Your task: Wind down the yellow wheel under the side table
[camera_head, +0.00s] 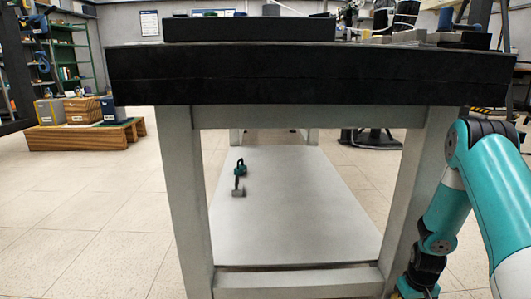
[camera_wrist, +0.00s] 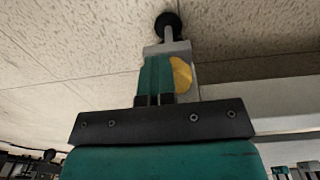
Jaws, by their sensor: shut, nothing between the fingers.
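The yellow wheel (camera_wrist: 181,74) shows in the wrist view as a partly visible yellow disc on a grey metal fitting (camera_wrist: 181,47). My gripper (camera_wrist: 157,60) is shut and empty, its teal fingers just left of the wheel in the picture and hiding part of it. I cannot tell whether they touch. A black round foot or caster (camera_wrist: 168,25) sits at the end of the fitting's stem. In the head view the side table (camera_head: 300,75) stands ahead; the wheel is not visible there, and my arm reaches down beside its right leg (camera_head: 420,190).
A wooden pallet (camera_head: 85,135) with boxes stands at the back left. The tiled floor left of the table (camera_head: 90,220) is clear.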

